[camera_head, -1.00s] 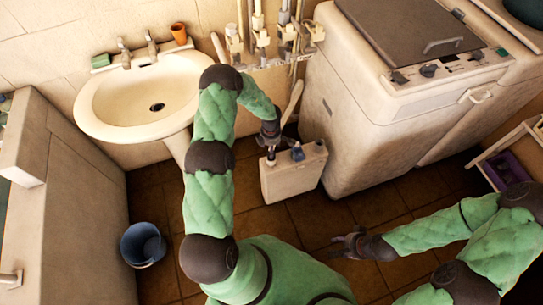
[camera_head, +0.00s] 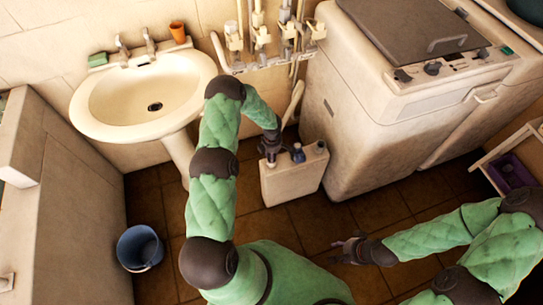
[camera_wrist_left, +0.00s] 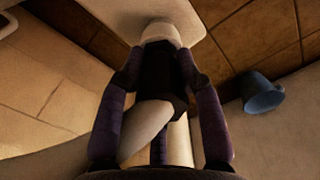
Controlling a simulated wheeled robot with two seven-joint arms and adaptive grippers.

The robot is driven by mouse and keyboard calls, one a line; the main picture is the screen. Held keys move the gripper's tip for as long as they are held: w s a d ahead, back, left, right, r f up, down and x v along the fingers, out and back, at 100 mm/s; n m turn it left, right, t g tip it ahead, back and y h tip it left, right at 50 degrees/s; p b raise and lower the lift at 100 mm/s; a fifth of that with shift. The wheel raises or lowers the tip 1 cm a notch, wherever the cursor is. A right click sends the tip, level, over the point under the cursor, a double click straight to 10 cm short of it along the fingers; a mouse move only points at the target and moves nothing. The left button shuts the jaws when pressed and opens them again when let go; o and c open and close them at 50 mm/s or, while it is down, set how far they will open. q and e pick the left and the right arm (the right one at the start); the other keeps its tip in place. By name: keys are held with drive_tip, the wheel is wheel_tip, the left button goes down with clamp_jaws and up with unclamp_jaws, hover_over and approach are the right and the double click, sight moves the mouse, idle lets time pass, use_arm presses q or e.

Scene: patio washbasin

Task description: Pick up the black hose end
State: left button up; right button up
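In the left wrist view a dark block (camera_wrist_left: 155,72), which looks like the black hose end, sits between the fingertips of my left gripper (camera_wrist_left: 158,70). A pale curved tube (camera_wrist_left: 146,130) lies just in front of it. The fingers flank the dark block and appear close to it, but I cannot tell whether they grip it. In the head view my left gripper (camera_head: 269,152) points down beside the pale canister's blue cap, and the hose end cannot be made out there. My right gripper (camera_head: 348,250) is open and empty above the floor.
The pale canister (camera_head: 290,182) stands against the washing machine (camera_head: 352,135). The washbasin (camera_head: 100,110) is at left, with pipes (camera_head: 258,35) behind. A blue bucket (camera_head: 140,248) stands on the floor at lower left. The tiled floor between is clear.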

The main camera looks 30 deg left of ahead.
use_arm(q)
clamp_jaws()
